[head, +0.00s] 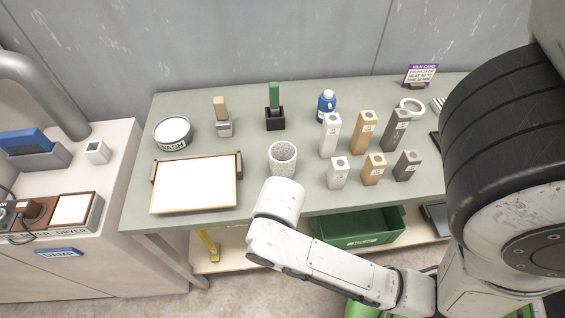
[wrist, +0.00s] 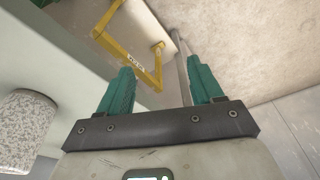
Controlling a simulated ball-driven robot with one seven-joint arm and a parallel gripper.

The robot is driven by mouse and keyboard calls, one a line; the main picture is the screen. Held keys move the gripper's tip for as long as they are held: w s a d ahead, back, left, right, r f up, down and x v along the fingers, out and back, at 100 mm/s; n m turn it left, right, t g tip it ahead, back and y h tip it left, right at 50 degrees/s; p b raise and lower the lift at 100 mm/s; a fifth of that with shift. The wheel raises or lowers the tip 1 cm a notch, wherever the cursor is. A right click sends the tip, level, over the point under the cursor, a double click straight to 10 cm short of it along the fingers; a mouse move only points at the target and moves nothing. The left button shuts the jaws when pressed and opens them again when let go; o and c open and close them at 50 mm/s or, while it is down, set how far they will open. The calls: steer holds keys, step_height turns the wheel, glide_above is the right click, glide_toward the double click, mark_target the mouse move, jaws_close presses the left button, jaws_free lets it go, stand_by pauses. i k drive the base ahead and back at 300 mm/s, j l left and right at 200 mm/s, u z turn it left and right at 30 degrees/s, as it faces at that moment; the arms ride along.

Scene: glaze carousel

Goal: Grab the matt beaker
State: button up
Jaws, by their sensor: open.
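A speckled grey-white beaker (head: 283,153), dull in finish, stands upright on the grey-green table (head: 330,195) in the head view, right of the white board. It also shows at the left edge of the wrist view (wrist: 24,125), partly cut off. My gripper (wrist: 163,80) shows in the wrist view with its two green fingers apart and nothing between them. The beaker lies to the left of the fingers, apart from them. In the head view my wrist is in front of the beaker at the table's front edge, and my fingers are hidden there.
Several labelled blocks (head: 338,174) stand right of the beaker. A white board (head: 194,187) and a wash bowl (head: 172,133) are left. A black holder (head: 275,119) and a blue bottle (head: 326,104) stand behind. A yellow bracket (wrist: 122,46) shows beyond my fingers, below the table.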

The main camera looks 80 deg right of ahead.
mark_target(282, 154)
steer(key=k+j+z, duration=0.1)
steer(key=j+z, duration=0.3)
steer(key=k+j+z, duration=0.1)
steer(key=j+z, duration=0.15)
steer(key=z, duration=0.2)
steer(key=k+j+z, duration=0.2)
steer(key=z, duration=0.2)
